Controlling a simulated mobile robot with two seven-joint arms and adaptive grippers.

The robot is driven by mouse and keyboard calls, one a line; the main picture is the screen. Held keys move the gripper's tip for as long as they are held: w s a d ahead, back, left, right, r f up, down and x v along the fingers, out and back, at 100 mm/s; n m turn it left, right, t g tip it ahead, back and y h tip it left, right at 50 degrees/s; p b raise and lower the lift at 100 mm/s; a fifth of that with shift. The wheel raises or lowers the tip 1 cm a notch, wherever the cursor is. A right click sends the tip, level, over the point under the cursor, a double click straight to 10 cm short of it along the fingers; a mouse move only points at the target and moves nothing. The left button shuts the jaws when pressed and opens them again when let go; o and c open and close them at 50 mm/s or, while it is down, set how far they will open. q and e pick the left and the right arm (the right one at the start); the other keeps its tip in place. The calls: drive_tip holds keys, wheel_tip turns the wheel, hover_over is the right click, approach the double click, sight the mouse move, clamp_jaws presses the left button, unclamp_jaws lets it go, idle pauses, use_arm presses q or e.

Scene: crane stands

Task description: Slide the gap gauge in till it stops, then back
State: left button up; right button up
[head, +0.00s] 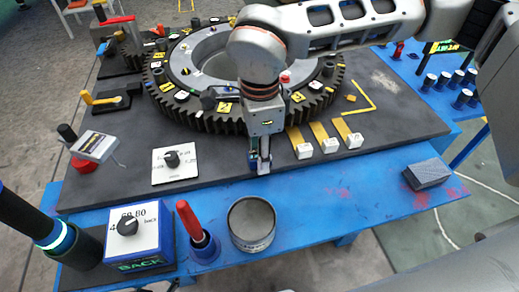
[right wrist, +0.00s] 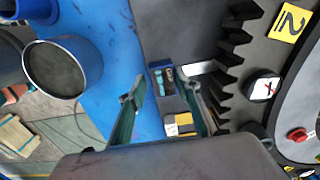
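Three brass strips with white end blocks (head: 330,146) lie side by side on the dark plate, right of my right gripper. My right gripper (head: 260,165) points down at the plate's front edge. In the right wrist view its two fingers (right wrist: 163,100) stand apart. A small blue-and-dark block (right wrist: 163,77) shows beyond the gap between the fingertips, and a pale strip (right wrist: 199,68) lies beside it toward the gear teeth. I cannot tell whether block and strip are one gauge. No contact between fingers and block is clear. My left gripper is not in view.
The large toothed ring (head: 215,118) stands behind my right gripper. An open metal tin (head: 252,224), a red-handled tool in a blue cup (head: 203,245) and a blue dial box (head: 138,238) stand along the front. A grey block (head: 427,174) lies at the right.

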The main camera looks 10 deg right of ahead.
drive_tip(key=shift+w+r, duration=0.1)
drive_tip(key=shift+r, duration=0.35)
wheel_tip(320, 180, up, 11)
idle(0.4)
idle(0.4)
